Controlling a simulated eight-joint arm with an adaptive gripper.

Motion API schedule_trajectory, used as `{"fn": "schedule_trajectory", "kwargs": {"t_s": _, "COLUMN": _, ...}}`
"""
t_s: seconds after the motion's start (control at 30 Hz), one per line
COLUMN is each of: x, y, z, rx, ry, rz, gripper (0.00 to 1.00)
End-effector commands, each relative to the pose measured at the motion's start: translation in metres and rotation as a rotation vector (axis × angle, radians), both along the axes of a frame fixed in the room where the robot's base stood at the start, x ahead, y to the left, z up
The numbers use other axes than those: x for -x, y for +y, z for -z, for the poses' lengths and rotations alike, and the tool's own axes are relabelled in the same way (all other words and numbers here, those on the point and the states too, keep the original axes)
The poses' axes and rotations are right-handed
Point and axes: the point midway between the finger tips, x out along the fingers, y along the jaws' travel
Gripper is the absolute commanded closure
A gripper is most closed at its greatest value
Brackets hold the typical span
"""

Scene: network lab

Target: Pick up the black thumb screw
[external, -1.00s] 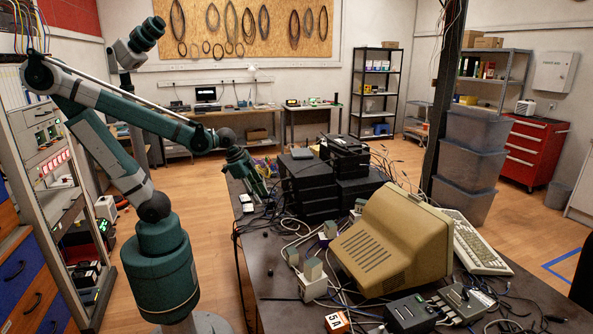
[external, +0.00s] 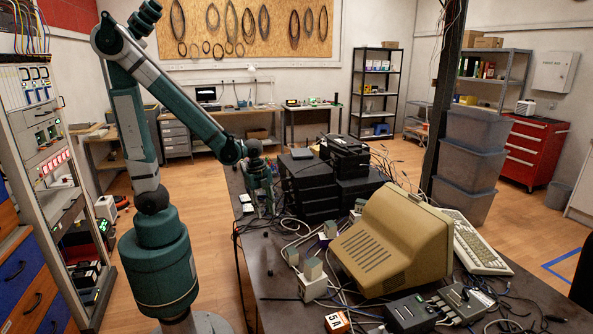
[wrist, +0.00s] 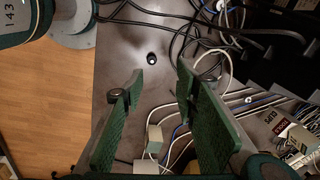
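The black thumb screw (wrist: 151,58) appears in the wrist view as a small dark round piece with a paler centre, on the grey tabletop above the fingertips in the picture. My gripper (wrist: 161,72) has its two green fingers apart, with nothing held between them. A small dark piece (external: 265,234) on the table near its left edge in the external view may be the same screw; it is too small to be sure. There my gripper (external: 263,200) points down above the table, farther from the camera than that piece. The black round parts beside the fingers look like finger hardware.
Black and white cables (wrist: 205,50) lie right of the screw in the wrist view. A stack of black boxes (external: 310,190) stands right of my gripper, and a beige monitor (external: 385,245) farther right. The table's left strip is mostly bare.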

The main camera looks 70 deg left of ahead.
Motion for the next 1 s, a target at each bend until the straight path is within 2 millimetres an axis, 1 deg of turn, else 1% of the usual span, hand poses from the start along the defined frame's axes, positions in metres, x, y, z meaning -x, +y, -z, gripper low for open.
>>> {"fn": "schedule_trajectory", "kwargs": {"t_s": 0.2, "x": -0.001, "y": -0.002, "z": 0.016, "rx": -0.015, "ry": 0.057, "rz": 0.147, "gripper": 0.7}}
{"fn": "schedule_trajectory", "kwargs": {"t_s": 0.4, "x": 0.001, "y": -0.002, "z": 0.026, "rx": -0.02, "ry": 0.087, "rz": 0.226, "gripper": 0.7}}
{"fn": "schedule_trajectory", "kwargs": {"t_s": 0.87, "x": 0.002, "y": -0.003, "z": 0.029, "rx": -0.021, "ry": 0.094, "rz": 0.243, "gripper": 0.7}}
{"fn": "schedule_trajectory", "kwargs": {"t_s": 1.0, "x": 0.001, "y": -0.003, "z": 0.034, "rx": -0.021, "ry": 0.094, "rz": 0.242, "gripper": 0.7}}
